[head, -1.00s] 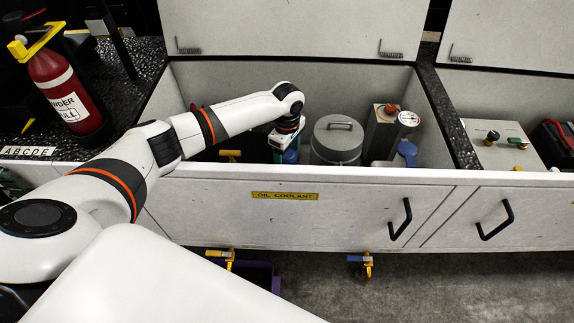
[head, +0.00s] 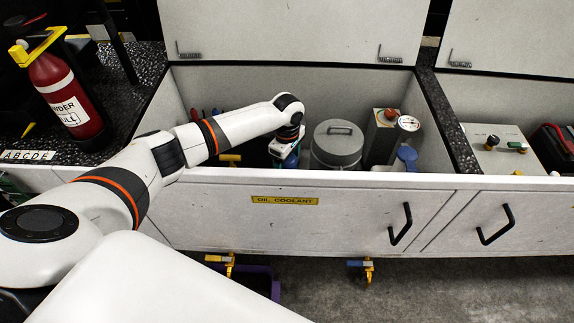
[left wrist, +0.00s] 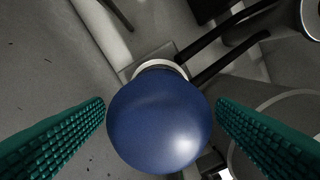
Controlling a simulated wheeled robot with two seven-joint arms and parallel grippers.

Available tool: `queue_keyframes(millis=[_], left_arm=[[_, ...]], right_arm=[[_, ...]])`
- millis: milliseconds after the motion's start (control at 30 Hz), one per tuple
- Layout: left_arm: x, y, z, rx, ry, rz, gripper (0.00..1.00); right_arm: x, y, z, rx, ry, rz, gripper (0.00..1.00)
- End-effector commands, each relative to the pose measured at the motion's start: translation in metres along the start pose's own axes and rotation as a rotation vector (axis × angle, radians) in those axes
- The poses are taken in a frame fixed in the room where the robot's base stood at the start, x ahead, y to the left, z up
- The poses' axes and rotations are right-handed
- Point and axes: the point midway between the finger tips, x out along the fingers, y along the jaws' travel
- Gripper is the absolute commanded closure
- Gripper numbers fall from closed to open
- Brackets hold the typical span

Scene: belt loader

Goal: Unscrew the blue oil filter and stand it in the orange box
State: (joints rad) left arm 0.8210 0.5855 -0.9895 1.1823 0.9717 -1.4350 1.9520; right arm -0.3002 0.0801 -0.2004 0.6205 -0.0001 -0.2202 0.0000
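The blue oil filter (left wrist: 160,122) fills the middle of the left wrist view, its rounded end towards the camera and a pale collar (left wrist: 160,67) behind it. My left gripper (left wrist: 161,101) has its two green ribbed fingers on either side of the filter. A narrow gap shows on the right, and the left fingertip is very near the filter's edge; firm contact does not show. In the head view my left gripper (head: 284,152) points down inside the open oil coolant compartment (head: 262,80), where the filter is mostly hidden. I see no orange box. My right gripper is out of view.
A grey lidded canister (head: 338,147) stands just right of the gripper, with a tall box (head: 382,138), a gauge (head: 408,123) and a blue part (head: 407,155) beyond. The compartment's front wall (head: 340,181) lies below the arm. A purple bin (head: 275,283) is on the floor.

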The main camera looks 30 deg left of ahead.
Motion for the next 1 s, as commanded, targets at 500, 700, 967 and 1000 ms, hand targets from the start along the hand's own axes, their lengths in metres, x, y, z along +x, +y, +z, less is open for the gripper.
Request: queue_keyframes(millis=[500,700,967,1000], left_arm=[[-0.002,0.001,0.000,0.297,0.000,0.003,0.21],[-0.001,0.001,0.000,0.547,0.001,0.002,0.21],[-0.001,0.001,0.000,0.881,0.001,0.002,0.21],[-0.001,0.001,0.000,0.932,0.001,0.002,0.21]], right_arm=[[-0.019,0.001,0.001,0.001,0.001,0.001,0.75],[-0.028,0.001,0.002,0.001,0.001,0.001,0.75],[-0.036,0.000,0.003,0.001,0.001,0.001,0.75],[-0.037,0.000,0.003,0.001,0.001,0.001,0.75]])
